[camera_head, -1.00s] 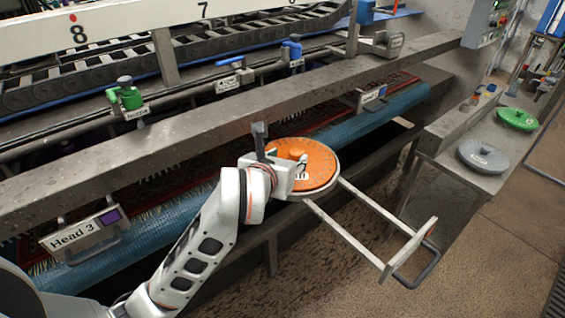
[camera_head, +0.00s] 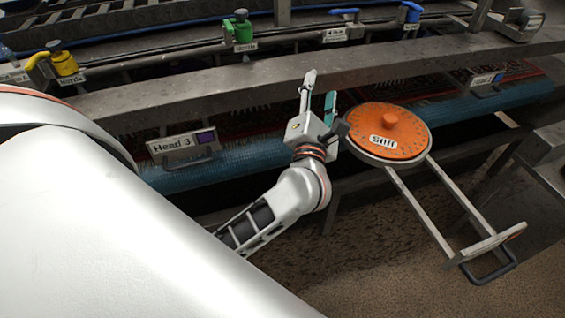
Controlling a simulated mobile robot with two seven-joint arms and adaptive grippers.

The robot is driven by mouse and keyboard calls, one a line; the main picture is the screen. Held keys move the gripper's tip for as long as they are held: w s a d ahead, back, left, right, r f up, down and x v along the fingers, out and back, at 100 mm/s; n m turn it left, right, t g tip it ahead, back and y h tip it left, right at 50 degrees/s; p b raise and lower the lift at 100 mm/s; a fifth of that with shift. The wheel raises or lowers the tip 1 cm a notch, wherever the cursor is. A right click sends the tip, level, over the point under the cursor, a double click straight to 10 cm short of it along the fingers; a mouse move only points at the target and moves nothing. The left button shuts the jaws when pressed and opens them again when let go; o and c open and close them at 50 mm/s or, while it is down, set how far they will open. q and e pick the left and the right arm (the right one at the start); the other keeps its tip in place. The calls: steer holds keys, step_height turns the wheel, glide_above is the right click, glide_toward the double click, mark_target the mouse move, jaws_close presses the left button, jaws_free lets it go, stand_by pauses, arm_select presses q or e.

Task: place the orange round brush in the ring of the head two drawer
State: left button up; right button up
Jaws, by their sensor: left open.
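The orange round brush (camera_head: 407,121), marked "Stiff" and with a knob on top, lies flat at the inner end of the pulled-out drawer (camera_head: 441,201). It appears seated in the drawer's ring, whose metal rim (camera_head: 375,157) shows below its edge. The drawer's number is not readable from here. My left gripper (camera_head: 319,92) is open and empty, just left of the brush, with its fingers pointing up in the picture. It is clear of the brush's knob. My right gripper is not in view.
The Head 3 drawer front (camera_head: 183,146) is closed at the left. A long metal beam (camera_head: 230,83) runs behind my gripper, with green (camera_head: 241,27) and yellow (camera_head: 63,62) valves beyond. My white arm fills the lower left. Floor is free below the drawer.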

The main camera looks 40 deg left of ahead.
arm_select(q)
steer(key=s+d+f+m+h, duration=0.35)
steer(key=f+m, duration=0.25)
steer(key=m, duration=0.3)
steer(key=s+d+f+m+h, duration=0.2)
steer(key=d+f+m+h, duration=0.1)
steer(key=f+m+h, duration=0.4)
steer(key=s+d+f+m+h, duration=0.25)
steer(key=f+m, duration=0.25)
steer(key=m, duration=0.5)
steer(key=s+a+f+m+g+y, duration=0.1)
steer(key=s+a+f+m+g, duration=0.1)
steer(key=s+f+m+g, duration=0.2)
steer(key=s+a+f+m+g+y, duration=0.1)
steer(key=s+f+m, duration=0.4)
steer(key=s+f, duration=0.6)
step_height(320, 180, down, 8)
steer(key=a+g, duration=0.1)
steer(key=g, duration=0.1)
steer(key=shift+g+y, duration=0.4)
steer(key=shift+w, duration=0.1)
